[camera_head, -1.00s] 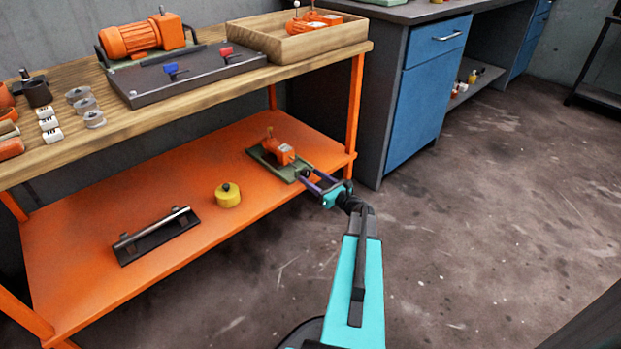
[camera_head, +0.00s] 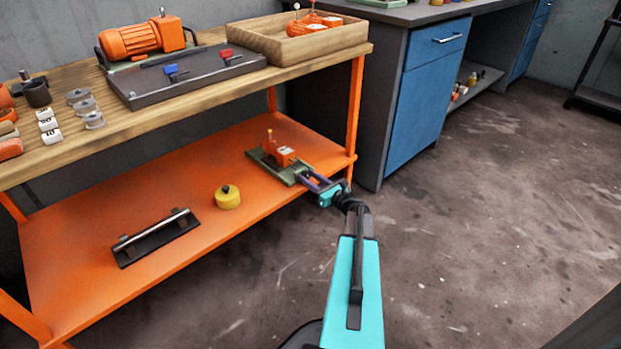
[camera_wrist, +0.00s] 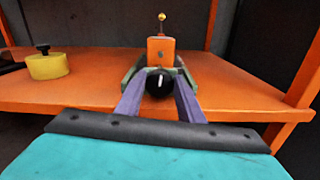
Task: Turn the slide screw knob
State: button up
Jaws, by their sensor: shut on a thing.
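The slide screw knob is a round black knob (camera_wrist: 159,84) with a white mark, at the near end of a green slide base (camera_head: 268,164). An orange block (camera_head: 286,155) with a thin upright rod and a small yellow ball on top sits on the slide. The device stands on the lower orange shelf near its right front edge. My gripper (camera_head: 308,180) reaches in from the front right; in the wrist view its two purple fingers (camera_wrist: 159,100) are shut on the knob, one on each side. In the head view the knob is mostly hidden by the fingers.
On the orange shelf (camera_head: 110,200) are a yellow cylinder (camera_head: 228,197) with a black top and a black plate with a metal bar (camera_head: 156,237). An orange table leg (camera_head: 355,115) stands close to the right of the device. The wooden tabletop (camera_head: 190,98) is above.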

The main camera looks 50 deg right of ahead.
jog(key=shift+d+m, duration=0.1)
jog(key=shift+m, duration=0.2)
jog(key=m+p, duration=0.2)
jog(key=m, duration=0.2)
jog(key=shift+r+p, duration=0.1)
jog(key=shift+p, duration=0.3)
jog(key=shift+m+p, duration=0.7)
jog(key=shift+m, duration=0.7)
jog(key=o, duration=1.1)
jog(key=shift+c, duration=0.2)
jog(key=shift+s+f, duration=0.1)
jog(key=shift+f, duration=0.1)
